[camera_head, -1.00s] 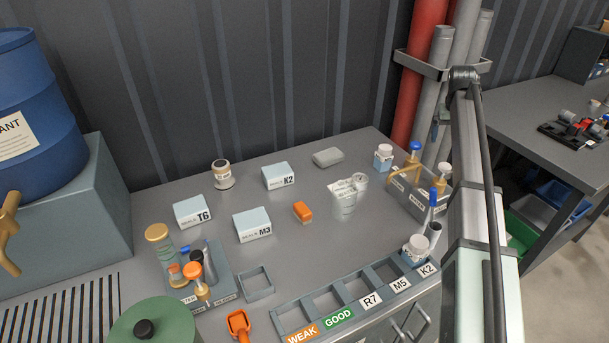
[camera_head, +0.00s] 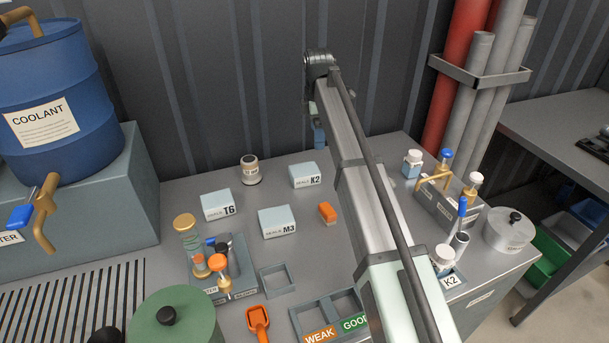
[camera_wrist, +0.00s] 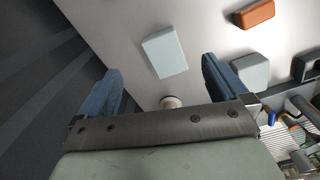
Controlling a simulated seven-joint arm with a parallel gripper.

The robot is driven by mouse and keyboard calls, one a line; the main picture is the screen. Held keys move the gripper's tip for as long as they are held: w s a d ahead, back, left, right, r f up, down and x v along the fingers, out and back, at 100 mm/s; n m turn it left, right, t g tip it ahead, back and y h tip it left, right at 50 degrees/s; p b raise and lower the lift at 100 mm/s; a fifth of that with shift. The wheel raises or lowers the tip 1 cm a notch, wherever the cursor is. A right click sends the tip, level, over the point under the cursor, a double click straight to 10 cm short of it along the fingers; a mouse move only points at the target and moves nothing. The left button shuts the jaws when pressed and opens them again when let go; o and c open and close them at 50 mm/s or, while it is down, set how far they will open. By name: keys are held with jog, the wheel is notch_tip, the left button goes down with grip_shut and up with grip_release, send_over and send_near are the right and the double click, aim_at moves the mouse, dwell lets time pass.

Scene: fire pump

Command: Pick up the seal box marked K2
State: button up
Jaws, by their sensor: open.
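The seal box marked K2 (camera_head: 306,176) is a pale blue block with a dark label, at the back middle of the bench, left of my arm in the head view. Similar boxes M3 (camera_head: 276,222) and T6 (camera_head: 216,205) lie nearer and to the left. My gripper (camera_head: 318,135) hangs above and behind K2, partly hidden by my arm. In the wrist view, my gripper (camera_wrist: 160,68) has its blue fingers wide apart and empty. A pale box (camera_wrist: 165,53), K2 by its position, lies below and ahead between them; its label does not show there.
A jar (camera_head: 250,169) stands left of K2, and an orange block (camera_head: 327,212) lies in front of it. The ribbed wall (camera_head: 220,90) rises close behind. A bottle rack (camera_head: 450,200) stands at the right. Some bench top around K2 is bare.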

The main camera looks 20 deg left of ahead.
aim_at(304, 169)
jog(key=s+a+f+n, duration=0.1)
jog(key=f, duration=0.2)
jog(key=s+a+f, duration=0.1)
jog(key=f, duration=0.2)
jog(key=a+f+n, duration=0.1)
jog(key=f, duration=0.2)
jog(key=shift+s+a+f+n, duration=0.2)
jog(key=shift+s+n, duration=0.1)
jog(key=shift+s, duration=0.1)
jog(key=shift+w+d+f, duration=0.1)
jog(key=shift+w+f, duration=0.1)
jog(key=shift+f, duration=1.2)
jog(key=shift+w+d+f, duration=0.1)
jog(key=shift+w+f, duration=0.05)
jog(key=shift+f, duration=1.2)
jog(key=c, duration=1)
jog(key=shift+c, duration=0.2)
jog(key=shift+r, duration=0.15)
